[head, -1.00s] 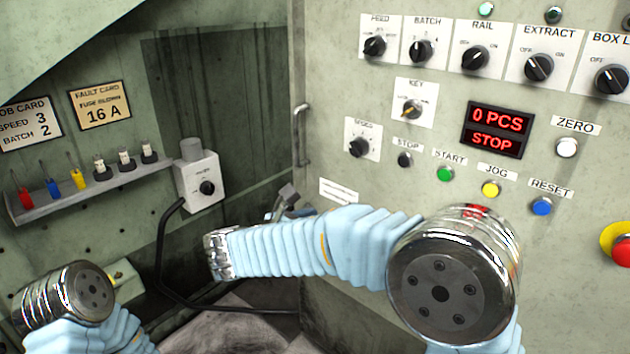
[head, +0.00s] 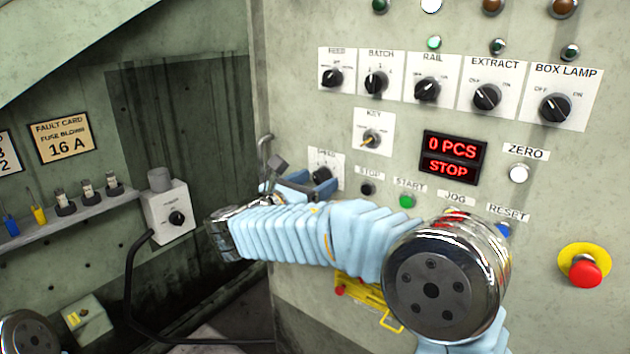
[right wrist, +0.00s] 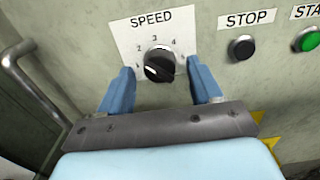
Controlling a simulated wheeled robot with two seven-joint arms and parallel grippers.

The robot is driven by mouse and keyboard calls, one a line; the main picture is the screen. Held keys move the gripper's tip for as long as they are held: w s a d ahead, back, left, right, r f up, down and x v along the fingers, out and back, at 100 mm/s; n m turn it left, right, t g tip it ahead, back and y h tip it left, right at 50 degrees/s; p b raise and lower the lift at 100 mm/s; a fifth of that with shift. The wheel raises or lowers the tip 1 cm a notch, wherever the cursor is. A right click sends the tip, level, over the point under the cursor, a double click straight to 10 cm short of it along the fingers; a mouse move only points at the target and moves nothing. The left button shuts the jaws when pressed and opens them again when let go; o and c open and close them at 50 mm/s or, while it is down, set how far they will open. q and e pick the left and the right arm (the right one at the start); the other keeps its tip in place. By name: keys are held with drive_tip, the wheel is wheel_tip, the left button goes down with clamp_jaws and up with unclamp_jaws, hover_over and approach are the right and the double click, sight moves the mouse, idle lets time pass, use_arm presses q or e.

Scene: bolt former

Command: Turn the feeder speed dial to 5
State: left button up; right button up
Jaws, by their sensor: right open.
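The speed dial (right wrist: 160,65) is a black knob on a white plate marked SPEED in the right wrist view. Numbers 2, 3 and 4 show above it. A white mark shows on the knob's lower left; exactly which number it points to is unclear. In the head view the speed plate (head: 334,160) is partly hidden by my right gripper (head: 304,184). In the right wrist view my right gripper (right wrist: 161,70) is open, its blue fingers on either side of the knob. I cannot tell whether they touch it. My left gripper is out of view.
Stop (head: 368,188) and start (head: 407,201) buttons sit right of the dial. A row of switches is above, with a key switch (head: 371,139) below it. The display (head: 452,157) reads 0 PCS, STOP. A metal handle (right wrist: 32,80) stands left of the dial.

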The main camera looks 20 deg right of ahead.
drive_tip(key=shift+w+d, duration=0.25)
drive_tip(key=shift+d, duration=0.05)
drive_tip(key=c, duration=1.1)
drive_tip(key=shift+o, duration=0.2)
